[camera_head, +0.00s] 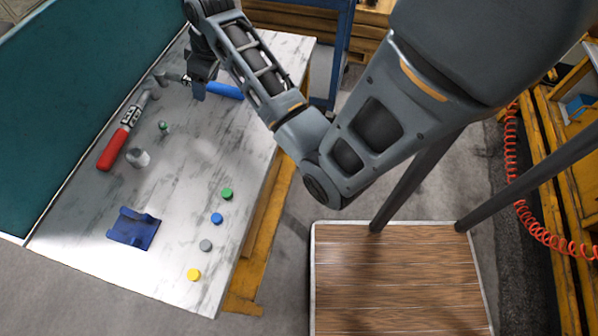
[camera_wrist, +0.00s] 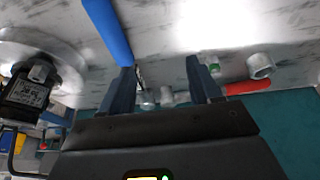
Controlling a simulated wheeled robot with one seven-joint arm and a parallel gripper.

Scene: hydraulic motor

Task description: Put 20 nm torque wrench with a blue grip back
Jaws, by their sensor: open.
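The torque wrench with the blue grip (camera_head: 226,90) lies on the marble-topped table near its far end. Its blue grip shows at the upper left of the wrist view (camera_wrist: 108,32). My gripper (camera_head: 197,90) is low over the table beside the grip's left end, partly hidden by my arm in the head view. In the wrist view my gripper (camera_wrist: 163,86) has its two fingers apart, with nothing clearly held. The inner end of the blue grip appears close to the left fingertip, with a thin shaft running on between the fingers in the picture. I cannot tell whether they touch.
A red-gripped wrench (camera_head: 113,149) lies by the teal panel (camera_head: 70,85). A metal cylinder (camera_head: 139,158), a blue holder (camera_head: 134,228) and several coloured caps (camera_head: 216,218) occupy the near table. A black labelled block (camera_wrist: 28,92) on a silver disc stands left in the wrist view.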

